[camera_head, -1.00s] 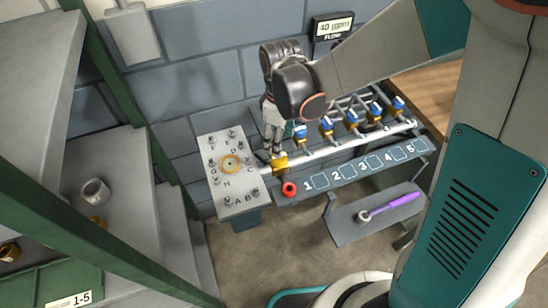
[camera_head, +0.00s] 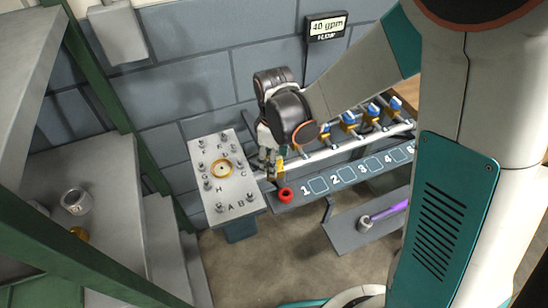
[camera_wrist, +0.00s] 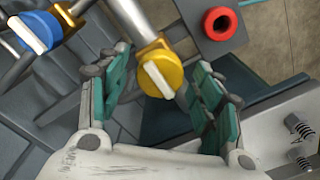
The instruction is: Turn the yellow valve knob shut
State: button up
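The yellow valve knob (camera_wrist: 168,70) is round with a pale bar across its face. In the wrist view it sits on a yellow body at the end of the pipe. In the head view it is a small yellow patch (camera_head: 281,166), partly hidden by my gripper (camera_head: 269,160). In the wrist view my gripper (camera_wrist: 160,92) is open, with one finger on each side of the knob. A gap shows on the left finger's side, and the right finger is close to the knob. I cannot tell whether it touches.
A red ring (camera_head: 286,195) lies beside the knob at the numbered rail's left end. Blue-handled valves (camera_head: 349,119) line the pipe to the right. A grey plate (camera_head: 238,190) with lettered pegs is at left. The display (camera_head: 327,27) reads 40 gpm. A purple-handled tool (camera_head: 385,213) lies on a lower shelf.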

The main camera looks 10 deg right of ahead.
jog(key=c, duration=0.9)
jog(key=shift+o, duration=0.2)
jog(key=shift+m, duration=0.3)
jog(key=m+b, duration=0.1)
jog(key=m, duration=0.8)
jog(key=shift+m+b, duration=0.35)
jog(key=shift+m, duration=0.05)
jog(key=m, duration=0.3)
jog(key=shift+m, duration=0.3)
jog(key=shift+m+b, duration=0.3)
jog(key=shift+m, duration=1.6)
